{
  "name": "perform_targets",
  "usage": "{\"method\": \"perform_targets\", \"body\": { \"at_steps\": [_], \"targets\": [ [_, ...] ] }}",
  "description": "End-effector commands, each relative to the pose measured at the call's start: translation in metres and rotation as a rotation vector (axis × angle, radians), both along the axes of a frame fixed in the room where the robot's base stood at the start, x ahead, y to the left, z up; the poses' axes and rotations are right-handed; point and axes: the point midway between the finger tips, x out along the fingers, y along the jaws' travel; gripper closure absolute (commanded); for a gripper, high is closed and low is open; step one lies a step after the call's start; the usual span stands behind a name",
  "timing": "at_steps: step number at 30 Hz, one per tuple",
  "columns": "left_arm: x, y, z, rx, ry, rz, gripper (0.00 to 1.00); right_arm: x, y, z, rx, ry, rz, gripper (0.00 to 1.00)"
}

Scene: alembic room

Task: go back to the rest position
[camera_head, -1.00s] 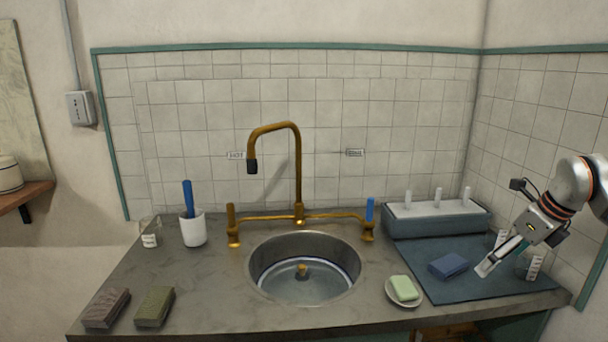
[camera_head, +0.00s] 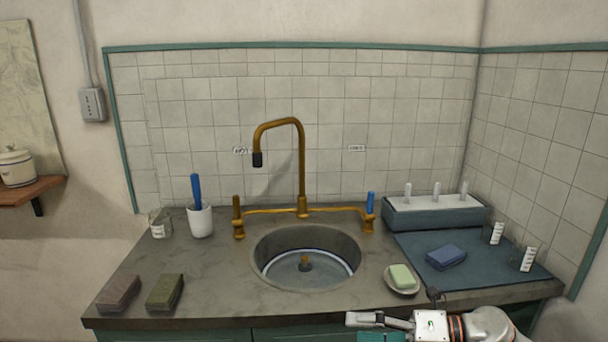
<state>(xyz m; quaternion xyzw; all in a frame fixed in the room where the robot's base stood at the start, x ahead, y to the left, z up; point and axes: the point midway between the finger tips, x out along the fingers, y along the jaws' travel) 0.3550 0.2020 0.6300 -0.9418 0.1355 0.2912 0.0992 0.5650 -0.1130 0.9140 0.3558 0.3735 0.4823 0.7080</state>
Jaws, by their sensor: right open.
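My right gripper (camera_head: 366,327) is low at the bottom edge of the head view, in front of the counter's front edge. Its fingers point left and it is open, with nothing seen between the fingers. One finger is partly cut off by the frame's lower edge. My right arm comes in from the bottom right. My left gripper is out of view.
The grey counter (camera_head: 210,280) holds a round sink (camera_head: 300,275) with a brass tap (camera_head: 301,165). A green soap on a dish (camera_head: 402,277) lies just behind my right gripper. A blue sponge (camera_head: 446,257) and two beakers (camera_head: 528,258) stand on the dark mat (camera_head: 490,275).

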Motion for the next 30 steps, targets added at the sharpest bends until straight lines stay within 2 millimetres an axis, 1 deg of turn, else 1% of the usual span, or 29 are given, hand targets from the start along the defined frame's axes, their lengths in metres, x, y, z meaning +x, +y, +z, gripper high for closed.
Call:
{"method": "perform_targets", "body": {
  "at_steps": [1,3,5,8,11,14,15,17,18,20,21,22,24,27,30],
  "targets": [
    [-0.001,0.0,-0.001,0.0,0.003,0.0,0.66,-0.009,0.013,-0.003,0.114,0.068,-0.046,0.04],
    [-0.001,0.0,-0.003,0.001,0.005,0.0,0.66,-0.014,0.021,-0.002,0.262,0.162,-0.127,0.04],
    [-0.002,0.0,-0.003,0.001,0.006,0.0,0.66,-0.016,0.022,-0.004,0.383,0.25,-0.208,0.04],
    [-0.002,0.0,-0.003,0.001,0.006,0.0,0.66,-0.019,0.014,-0.017,0.571,0.418,-0.359,0.04],
    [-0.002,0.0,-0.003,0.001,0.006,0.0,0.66,-0.024,-0.004,-0.044,0.738,0.602,-0.53,0.04],
    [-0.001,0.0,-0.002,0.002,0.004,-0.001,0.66,-0.037,-0.027,-0.085,0.883,0.804,-0.715,0.04],
    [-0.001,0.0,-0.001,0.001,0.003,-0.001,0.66,-0.046,-0.037,-0.105,0.934,0.887,-0.794,0.04],
    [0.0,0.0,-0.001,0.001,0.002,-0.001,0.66,-0.063,-0.051,-0.137,1.003,1.015,-0.913,0.04],
    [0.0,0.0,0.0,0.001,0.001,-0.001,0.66,-0.078,-0.059,-0.16,1.045,1.103,-0.995,0.04],
    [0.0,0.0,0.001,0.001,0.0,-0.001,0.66,-0.101,-0.07,-0.19,1.095,1.22,-1.103,0.04],
    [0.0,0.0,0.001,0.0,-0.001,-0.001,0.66,-0.117,-0.075,-0.208,1.121,1.292,-1.169,0.04],
    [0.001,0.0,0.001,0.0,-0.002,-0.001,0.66,-0.13,-0.078,-0.22,1.137,1.341,-1.214,0.04],
    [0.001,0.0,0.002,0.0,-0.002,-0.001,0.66,-0.156,-0.084,-0.244,1.166,1.44,-1.306,0.04],
    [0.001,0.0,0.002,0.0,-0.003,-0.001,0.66,-0.186,-0.088,-0.268,1.192,1.545,-1.399,0.04],
    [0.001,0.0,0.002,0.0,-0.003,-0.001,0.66,-0.204,-0.089,-0.28,1.203,1.604,-1.451,0.04]
  ]
}}
